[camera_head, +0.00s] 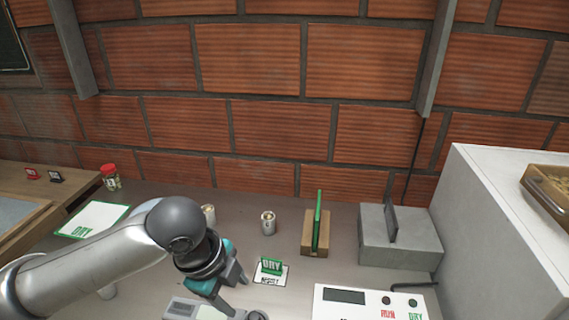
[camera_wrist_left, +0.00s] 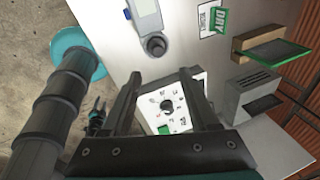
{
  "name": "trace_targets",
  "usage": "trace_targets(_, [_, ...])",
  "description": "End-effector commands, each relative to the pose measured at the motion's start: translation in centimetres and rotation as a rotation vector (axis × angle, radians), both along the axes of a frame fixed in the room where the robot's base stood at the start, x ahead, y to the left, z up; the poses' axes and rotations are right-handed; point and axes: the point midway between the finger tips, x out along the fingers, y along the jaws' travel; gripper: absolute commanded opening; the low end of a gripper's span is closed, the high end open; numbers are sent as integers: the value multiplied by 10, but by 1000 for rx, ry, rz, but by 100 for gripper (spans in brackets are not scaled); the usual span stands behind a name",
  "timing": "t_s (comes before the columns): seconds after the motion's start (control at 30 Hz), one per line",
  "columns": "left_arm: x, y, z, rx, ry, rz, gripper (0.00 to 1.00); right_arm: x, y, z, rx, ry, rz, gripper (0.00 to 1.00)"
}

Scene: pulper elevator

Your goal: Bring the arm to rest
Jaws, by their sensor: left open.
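My left arm comes in from the left in the head view, bent over the counter. My left gripper (camera_head: 238,285) points down and to the right, above the counter near a small grey device with a knob (camera_head: 258,315). In the left wrist view its two dark fingers (camera_wrist_left: 160,85) are spread apart with nothing between them. Past them is a white panel with a dial (camera_wrist_left: 168,105). A small dark pincer-like shape (camera_wrist_left: 97,117) at the left of that view may be my right gripper; its state is unclear.
A green-and-white DRY card (camera_head: 271,267), a small labelled cup (camera_head: 268,222), a wooden holder with a green plate (camera_head: 316,232) and a grey slotted block (camera_head: 400,240) stand on the counter. A white control panel (camera_head: 368,305) is at front right. A brick wall closes the back.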

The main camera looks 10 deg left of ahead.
Motion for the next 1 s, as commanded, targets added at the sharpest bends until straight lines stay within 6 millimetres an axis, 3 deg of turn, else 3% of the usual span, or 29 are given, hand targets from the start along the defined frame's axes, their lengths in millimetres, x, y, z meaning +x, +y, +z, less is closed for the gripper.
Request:
trace_targets(0.27, [-18, -38, -19, -123, -3, 130, 60, 0, 1, 0, 1, 0, 0, 50])
trace_targets(0.4, [-30, -57, -29, -224, 0, 293, 60, 0, 1, 0, 1, 0, -1, 50])
trace_targets(0.53, [-42, -64, -38, -306, 13, 480, 60, 0, 1, 0, 1, 0, -1, 50])
trace_targets(0.73, [-64, -54, -55, -388, 49, 825, 60, 0, 1, 0, 1, -1, -1, 50])
trace_targets(1.0, [-108, -11, -82, -380, 81, 1280, 60, 0, 1, 0, 1, -1, -2, 50])
